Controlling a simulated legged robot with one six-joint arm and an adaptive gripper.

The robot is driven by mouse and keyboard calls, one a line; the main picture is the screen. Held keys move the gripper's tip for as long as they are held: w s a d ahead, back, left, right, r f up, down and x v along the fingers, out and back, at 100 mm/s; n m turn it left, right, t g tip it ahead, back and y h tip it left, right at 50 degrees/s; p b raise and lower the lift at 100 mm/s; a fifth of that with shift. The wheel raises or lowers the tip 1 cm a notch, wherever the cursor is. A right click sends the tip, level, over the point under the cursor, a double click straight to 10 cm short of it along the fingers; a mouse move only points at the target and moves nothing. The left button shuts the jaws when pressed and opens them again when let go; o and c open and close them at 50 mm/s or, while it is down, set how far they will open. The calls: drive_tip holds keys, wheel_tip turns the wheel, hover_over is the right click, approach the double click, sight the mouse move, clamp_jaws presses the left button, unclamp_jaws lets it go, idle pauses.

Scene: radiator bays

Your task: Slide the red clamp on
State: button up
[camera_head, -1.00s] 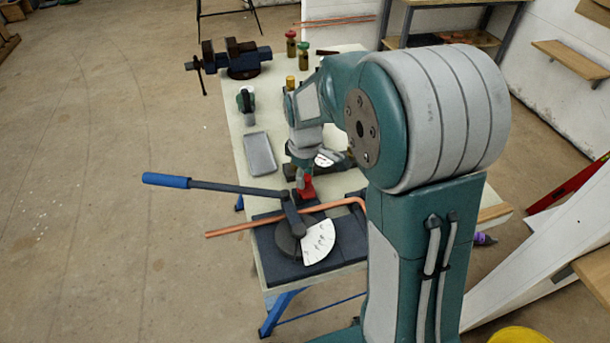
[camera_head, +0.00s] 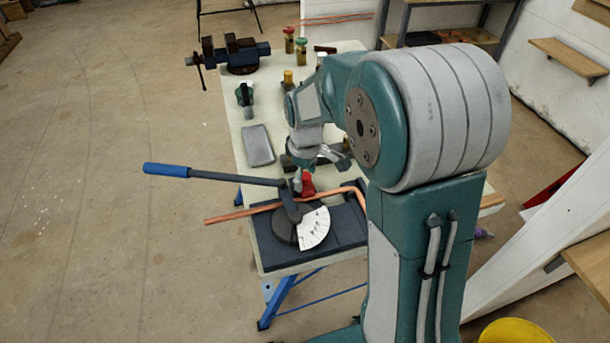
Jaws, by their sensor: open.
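The red clamp (camera_head: 308,185) sits on the pipe bender, at or just behind the copper pipe (camera_head: 236,214); I cannot tell how far it is on. The bender's dark base (camera_head: 345,229) carries a white angle scale (camera_head: 314,228) and a long lever with a blue handle (camera_head: 167,170). My gripper (camera_head: 319,176) is open above and behind the clamp, its fingers spread, one just left of the clamp and one to its upper right. It holds nothing that I can see.
The bench (camera_head: 235,150) also holds a grey tray (camera_head: 258,145), a blue vise (camera_head: 243,55), a dark green tool (camera_head: 245,98) and several small brass fittings with coloured tops. The floor left of the bench is clear. A yellow bucket (camera_head: 514,333) stands at lower right.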

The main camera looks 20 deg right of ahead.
sight(306, 179)
drive_tip(key=shift+r, duration=0.1)
wheel_tip(306, 179, up, 12)
idle(0.4)
idle(0.3)
drive_tip(key=s+r+m+t, duration=0.3)
drive_tip(key=s+m, duration=0.6)
drive_tip(key=s, duration=1.1)
drive_tip(key=t, duration=0.2)
drive_tip(key=shift+s+r+t, duration=0.15)
drive_tip(key=shift+s+t, duration=0.15)
drive_tip(key=shift+s, duration=0.05)
